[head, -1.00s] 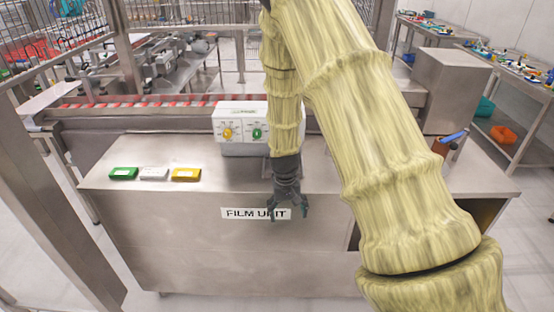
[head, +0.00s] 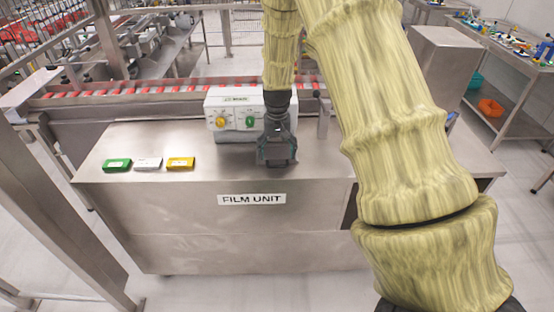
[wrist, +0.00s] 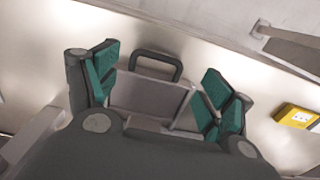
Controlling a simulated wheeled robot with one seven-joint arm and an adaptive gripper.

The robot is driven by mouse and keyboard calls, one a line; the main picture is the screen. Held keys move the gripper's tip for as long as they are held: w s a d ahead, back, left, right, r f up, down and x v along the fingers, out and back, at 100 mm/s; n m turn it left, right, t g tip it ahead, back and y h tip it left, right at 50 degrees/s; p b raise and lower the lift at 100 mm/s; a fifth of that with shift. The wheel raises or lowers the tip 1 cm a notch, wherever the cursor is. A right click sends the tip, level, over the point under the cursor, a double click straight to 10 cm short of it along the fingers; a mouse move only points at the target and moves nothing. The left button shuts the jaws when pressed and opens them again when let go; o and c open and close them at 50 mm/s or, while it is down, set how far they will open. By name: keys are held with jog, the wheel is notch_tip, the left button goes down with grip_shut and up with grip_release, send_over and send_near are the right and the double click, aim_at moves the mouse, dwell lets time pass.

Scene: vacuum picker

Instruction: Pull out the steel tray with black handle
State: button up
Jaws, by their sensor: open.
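In the wrist view, a grey steel tray (wrist: 150,97) with a black loop handle (wrist: 156,64) lies between the two teal-padded fingers of my gripper (wrist: 161,70). The fingers are open, one on each side, with a visible gap to the handle. I cannot tell whether a finger touches the tray. In the head view, my gripper (head: 277,162) points down over the steel bench top, just in front of the white control box. There the tray is mostly hidden behind my gripper.
The white control box (head: 222,104) has yellow and green knobs. Green (head: 117,164), white (head: 148,163) and yellow (head: 181,163) boxes lie left on the bench (head: 215,172). A FILM UNIT label (head: 251,199) is on its front. A conveyor with red items runs behind.

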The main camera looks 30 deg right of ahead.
aim_at(277, 162)
jog(key=shift+f+p, duration=0.7)
jog(key=shift+f, duration=1.8)
jog(key=shift+s+a+r, duration=0.1)
jog(key=shift+s, duration=0.15)
jog(key=c, duration=1.6)
grip_shut()
